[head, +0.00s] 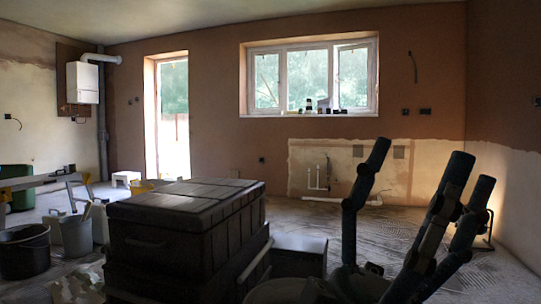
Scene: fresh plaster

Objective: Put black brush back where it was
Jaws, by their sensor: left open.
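I cannot make out a black brush in the head view. My left gripper (424,165) fills the lower right, close to the camera. Its dark jointed fingers point up and are spread apart. I see nothing held between them. The right gripper is not in view. The gripper hides part of the floor and lower wall behind it.
A large black lidded box (185,205) stands in the front middle, with a lower dark box (300,256) beside it. Buckets, a black one (24,252) and a grey one (76,237), stand at the left. Small items line the windowsill. Floor behind the box is largely clear.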

